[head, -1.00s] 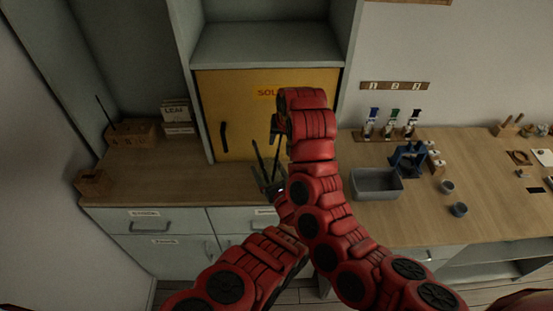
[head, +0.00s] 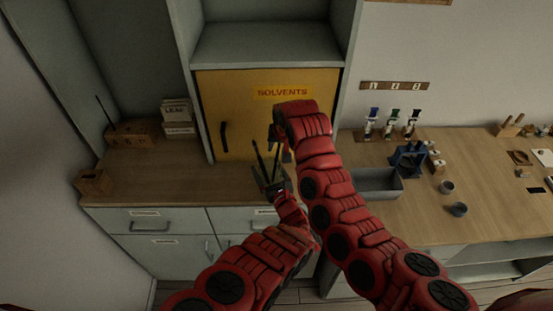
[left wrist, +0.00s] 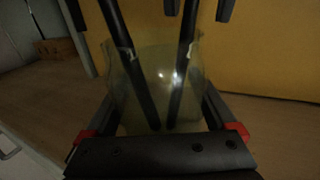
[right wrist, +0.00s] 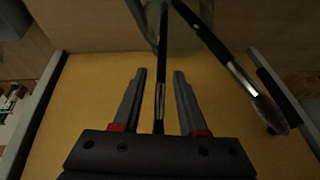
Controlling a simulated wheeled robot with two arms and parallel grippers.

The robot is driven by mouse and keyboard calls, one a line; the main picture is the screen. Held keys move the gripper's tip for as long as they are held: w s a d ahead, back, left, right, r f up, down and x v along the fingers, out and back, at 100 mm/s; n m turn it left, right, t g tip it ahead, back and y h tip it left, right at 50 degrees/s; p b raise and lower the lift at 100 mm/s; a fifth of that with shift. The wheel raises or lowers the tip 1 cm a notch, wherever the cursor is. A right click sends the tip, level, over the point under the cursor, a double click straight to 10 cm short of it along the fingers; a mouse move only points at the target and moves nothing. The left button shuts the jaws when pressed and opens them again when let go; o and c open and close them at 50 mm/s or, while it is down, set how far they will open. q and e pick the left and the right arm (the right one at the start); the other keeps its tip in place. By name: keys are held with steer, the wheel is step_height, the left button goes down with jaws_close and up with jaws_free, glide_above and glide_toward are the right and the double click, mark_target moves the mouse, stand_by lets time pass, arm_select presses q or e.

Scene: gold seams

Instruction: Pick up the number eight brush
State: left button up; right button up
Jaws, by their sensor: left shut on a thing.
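My left gripper (left wrist: 160,125) is shut on a clear glass jar (left wrist: 155,65), which shows between its fingers in the left wrist view. Two dark brushes stand tilted in the jar and show in the head view as a left brush (head: 259,158) and a right brush (head: 277,160). My right gripper (right wrist: 158,78) is open above the jar. One brush (right wrist: 160,95) lies between its fingers, with a gap on each side. The other brush (right wrist: 235,72), with a silver ferrule and bristles, leans off to the right. I cannot read any size number on either.
A yellow cabinet door (head: 240,110) marked SOLVENTS stands close behind the jar. A grey bin (head: 377,195), a blue stand (head: 408,160) and small cups are on the right counter. Small wooden boxes (head: 93,182) sit on the left counter, whose middle is clear.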

jaws_close()
step_height(320, 180, up, 18)
stand_by(0.6)
arm_select(q)
steer(key=o, duration=1.3)
steer(key=shift+s, duration=0.1)
